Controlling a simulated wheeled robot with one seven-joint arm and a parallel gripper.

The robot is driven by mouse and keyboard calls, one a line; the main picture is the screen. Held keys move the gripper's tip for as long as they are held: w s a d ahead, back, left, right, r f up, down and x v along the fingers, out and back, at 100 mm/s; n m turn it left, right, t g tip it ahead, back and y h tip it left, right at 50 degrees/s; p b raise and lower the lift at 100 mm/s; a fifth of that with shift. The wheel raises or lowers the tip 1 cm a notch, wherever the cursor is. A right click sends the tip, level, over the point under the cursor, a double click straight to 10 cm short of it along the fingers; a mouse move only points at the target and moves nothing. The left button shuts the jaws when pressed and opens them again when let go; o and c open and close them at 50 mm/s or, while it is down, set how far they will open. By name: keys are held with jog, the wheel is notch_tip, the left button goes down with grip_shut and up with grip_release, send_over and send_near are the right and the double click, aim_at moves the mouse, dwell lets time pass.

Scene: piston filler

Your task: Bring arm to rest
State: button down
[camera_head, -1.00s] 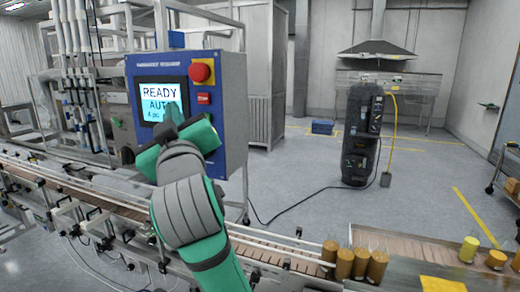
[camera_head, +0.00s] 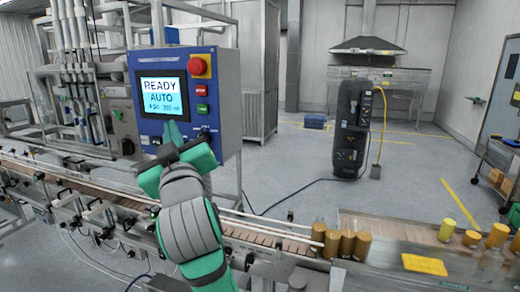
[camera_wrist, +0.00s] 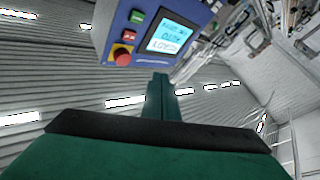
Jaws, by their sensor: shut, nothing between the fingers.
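My gripper (camera_head: 172,132) is green and black, and its fingers point up at the lower part of a blue control panel (camera_head: 146,58). The fingers are shut together with nothing between them. I cannot tell from the head view whether they touch the panel. In the wrist view the shut fingers (camera_wrist: 161,84) point toward the panel (camera_wrist: 104,40), with a gap showing between. The panel's screen (camera_head: 161,96) reads READY and AUTO. A red knob (camera_head: 197,66), a red button and a green button (camera_head: 202,107) sit to the right of the screen.
A conveyor (camera_head: 90,189) runs below my arm. Amber bottles (camera_head: 347,244) stand on it at right, with several yellow-capped containers (camera_head: 472,238) beyond. A dark cylindrical machine (camera_head: 352,130) with a yellow hose stands on the floor behind. Open floor lies between.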

notch_tip(320, 180, down, 13)
jog(key=w+d+m+h, duration=0.1)
jog(key=w+d+m, duration=0.1)
jog(key=s+d+f+m+h, duration=0.1)
jog(key=s+d+f+m, duration=0.15)
jog(key=f, duration=0.75)
jog(key=s+d+f+m+g+h, duration=0.1)
jog(key=s+d+f+h, duration=0.2)
jog(key=f, duration=0.7)
jog(key=s+d+f+m, duration=0.2)
jog(key=s+f, duration=0.2)
jog(key=f, duration=0.6)
jog(key=s+d+f+h, duration=0.1)
jog(key=s+d+f, duration=0.2)
jog(key=s+f, duration=0.6)
jog(key=s+d+f+g, duration=0.1)
jog(key=s+d+f, duration=0.1)
jog(key=s, duration=0.7)
jog(key=s+d+f+m+g+h, duration=0.1)
jog(key=s+d+f, duration=0.1)
jog(key=s, duration=0.7)
jog(key=s+d+f+g+h, duration=0.1)
jog(key=s+d+f, duration=0.1)
jog(key=s, duration=0.8)
jog(key=shift+f+m, duration=0.25)
jog(key=shift+m, duration=0.1)
